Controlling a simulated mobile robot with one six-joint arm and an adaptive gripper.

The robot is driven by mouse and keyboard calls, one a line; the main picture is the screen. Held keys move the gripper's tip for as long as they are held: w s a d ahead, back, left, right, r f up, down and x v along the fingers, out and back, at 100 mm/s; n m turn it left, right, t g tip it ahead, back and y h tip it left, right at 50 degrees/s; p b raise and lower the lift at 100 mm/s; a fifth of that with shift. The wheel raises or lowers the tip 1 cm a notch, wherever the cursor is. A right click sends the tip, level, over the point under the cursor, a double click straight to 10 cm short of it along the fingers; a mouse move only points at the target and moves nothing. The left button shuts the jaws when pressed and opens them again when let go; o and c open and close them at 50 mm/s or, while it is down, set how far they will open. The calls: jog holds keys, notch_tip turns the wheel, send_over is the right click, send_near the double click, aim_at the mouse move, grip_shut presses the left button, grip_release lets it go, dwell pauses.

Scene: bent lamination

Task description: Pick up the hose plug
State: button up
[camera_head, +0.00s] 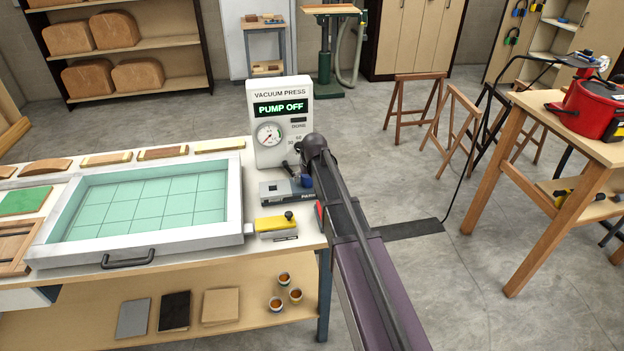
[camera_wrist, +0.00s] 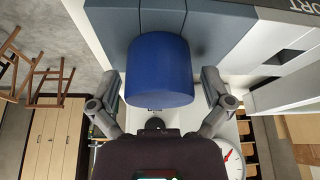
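The hose plug appears to be the blue cylinder (camera_wrist: 160,70) in the middle of the wrist view, on a grey block. In the head view a small blue piece (camera_head: 306,181) shows at the block (camera_head: 277,191) on the bench, partly hidden by my arm. My gripper (camera_wrist: 162,90) is open, with one finger on each side of the blue cylinder. A narrow gap shows between the cylinder and each finger. In the head view my gripper (camera_head: 297,170) is small and mostly covered by my wrist.
The vacuum press unit (camera_head: 262,150), reading PUMP OFF, stands close behind the block. A yellow-topped piece (camera_head: 272,223) lies in front of it. The framed press bed (camera_head: 243,195) fills the bench to the left.

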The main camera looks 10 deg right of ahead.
jog(key=c, duration=1)
jog(key=shift+c, duration=0.2)
jog(key=shift+r, duration=0.1)
notch_tip(320, 180, up, 3)
jog(key=p, duration=0.2)
jog(key=shift+f+p, duration=0.2)
jog(key=shift+p, duration=0.2)
jog(key=shift+s+r+p, duration=0.5)
jog(key=shift+r+p, duration=0.05)
jog(key=s+a+r+p, duration=0.1)
jog(key=s, duration=1.4)
jog(key=shift+a, duration=0.25)
jog(key=shift+r, duration=0.15)
jog(key=shift+r+p, duration=0.45)
jog(key=shift+p, duration=0.15)
jog(key=shift+w, duration=0.15)
